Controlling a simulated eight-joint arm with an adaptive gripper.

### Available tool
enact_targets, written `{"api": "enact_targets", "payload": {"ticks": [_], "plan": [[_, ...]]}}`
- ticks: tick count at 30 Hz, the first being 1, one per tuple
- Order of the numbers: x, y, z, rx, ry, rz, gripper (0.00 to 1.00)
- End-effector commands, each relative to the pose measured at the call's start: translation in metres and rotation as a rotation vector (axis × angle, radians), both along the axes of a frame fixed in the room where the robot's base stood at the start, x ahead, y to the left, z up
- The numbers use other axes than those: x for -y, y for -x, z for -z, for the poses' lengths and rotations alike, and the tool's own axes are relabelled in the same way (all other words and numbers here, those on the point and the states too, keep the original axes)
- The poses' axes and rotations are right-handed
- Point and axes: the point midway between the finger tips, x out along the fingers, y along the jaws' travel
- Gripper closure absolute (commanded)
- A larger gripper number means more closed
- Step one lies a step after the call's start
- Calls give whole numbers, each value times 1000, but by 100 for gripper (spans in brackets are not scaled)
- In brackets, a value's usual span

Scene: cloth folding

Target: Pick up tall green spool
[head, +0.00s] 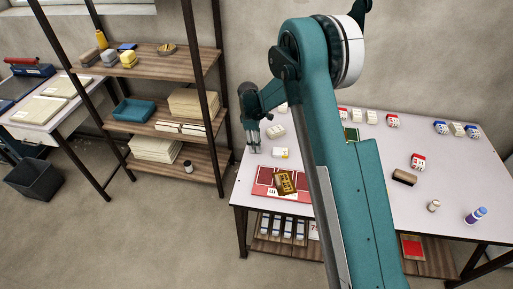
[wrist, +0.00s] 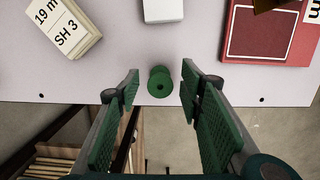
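The green spool (wrist: 160,82) stands near the table's edge in the wrist view, seen from above with its round top and centre hole showing. My gripper (wrist: 160,85) is open, with one green padded finger on each side of the spool and a gap to both. The fingers are apart from the spool. In the head view my gripper (head: 254,148) points down over the left end of the table (head: 350,209). I cannot make out the spool in the head view.
In the wrist view, a labelled block (wrist: 62,25) lies upper left, a white item (wrist: 163,10) beyond the spool, and a red tray (wrist: 270,35) upper right. A wooden shelf (head: 160,122) stands left of the table. A brown brush (head: 404,177) lies farther right.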

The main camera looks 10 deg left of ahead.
Motion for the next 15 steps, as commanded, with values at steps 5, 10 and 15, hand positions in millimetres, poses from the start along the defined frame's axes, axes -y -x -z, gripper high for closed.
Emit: {"api": "enact_targets", "payload": {"ticks": [5, 10, 15], "plan": [[0, 0, 0, 0, 0, 0, 63], [0, 0, 0, 0, 0, 0, 63], [0, 0, 0, 0, 0, 0, 63]]}}
